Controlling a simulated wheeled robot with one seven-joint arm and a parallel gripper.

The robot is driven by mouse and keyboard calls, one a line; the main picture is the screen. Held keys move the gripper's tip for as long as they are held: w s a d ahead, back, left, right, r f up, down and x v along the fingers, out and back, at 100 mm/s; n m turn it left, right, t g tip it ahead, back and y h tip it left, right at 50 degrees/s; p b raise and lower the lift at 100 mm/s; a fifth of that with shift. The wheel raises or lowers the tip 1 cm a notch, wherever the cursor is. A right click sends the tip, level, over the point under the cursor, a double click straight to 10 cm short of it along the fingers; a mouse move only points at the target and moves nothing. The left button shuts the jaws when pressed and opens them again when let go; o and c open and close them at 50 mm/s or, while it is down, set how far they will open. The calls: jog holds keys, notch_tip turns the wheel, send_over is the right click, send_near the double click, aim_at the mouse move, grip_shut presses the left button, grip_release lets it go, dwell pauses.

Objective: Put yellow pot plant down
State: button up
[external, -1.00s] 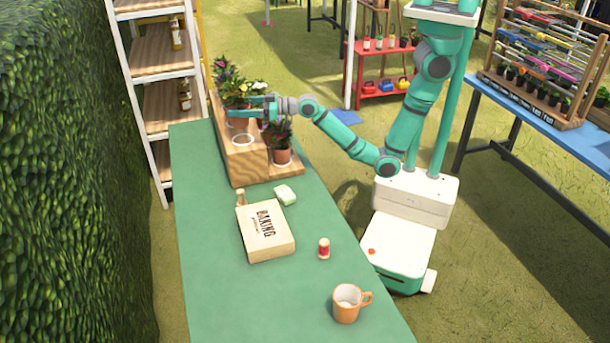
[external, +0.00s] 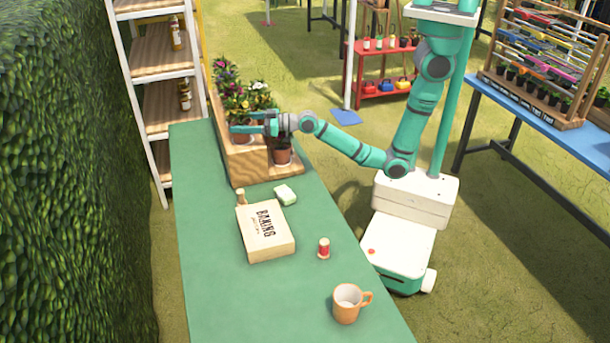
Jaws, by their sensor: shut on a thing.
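The plant I take for the yellow pot plant (external: 238,106) is leafy, with small pale flowers, in a brown pot. Its bloom color is too small to tell surely. My gripper (external: 243,122) reaches in from the right and is shut on this plant. The plant is upright at the near end of the upper step of the wooden stand (external: 248,168), where a round white ring showed earlier. The pot's lower part is at the step's top; whether it touches or sits inside the ring I cannot tell.
Other potted plants stand on the stand, one with pink flowers (external: 225,75) behind and one on the lower step (external: 282,155) under my wrist. On the green table (external: 205,250) are a baking box (external: 266,231), a sponge (external: 285,195), a small red-labelled jar (external: 324,248) and an orange mug (external: 347,304).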

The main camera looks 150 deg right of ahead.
jog(key=o, duration=1.4)
jog(key=shift+s, duration=0.1)
jog(key=v, duration=1)
jog(key=shift+a+f, duration=0.2)
jog(key=shift+a, duration=0.3)
jog(key=shift+w, duration=0.25)
